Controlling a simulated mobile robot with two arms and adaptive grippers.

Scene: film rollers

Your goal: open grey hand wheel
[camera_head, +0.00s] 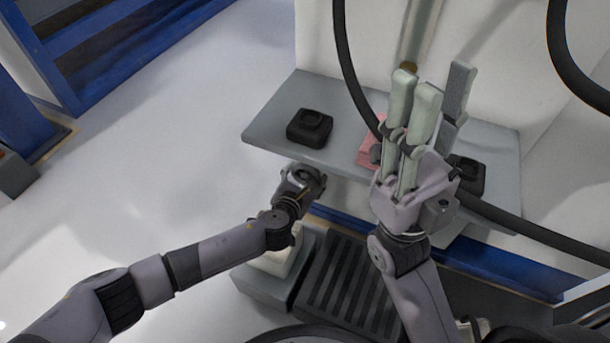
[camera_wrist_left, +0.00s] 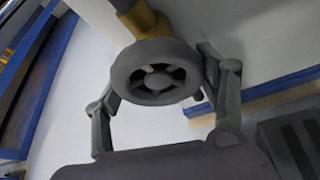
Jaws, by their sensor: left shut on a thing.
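The grey hand wheel (camera_wrist_left: 155,72) fills the middle of the left wrist view, a thick ring with spokes and a hub, mounted on a yellow-brown fitting (camera_wrist_left: 146,22). My left gripper (camera_wrist_left: 160,85) has one finger on each side of the wheel and is shut on it. In the head view my left gripper (camera_head: 308,180) is low, just in front of the grey shelf, and largely hides the wheel there. My right gripper (camera_head: 428,98) points up in front of the shelf. Its long fingers stand apart, with nothing seen between them.
The grey shelf (camera_head: 262,128) carries a black block (camera_head: 309,128), a pink item (camera_head: 368,150) and another dark block (camera_head: 468,177) partly behind my right gripper. Black hoses (camera_head: 347,55) hang beside it. A dark ribbed grate (camera_head: 345,285) lies below. Pale floor is open at left.

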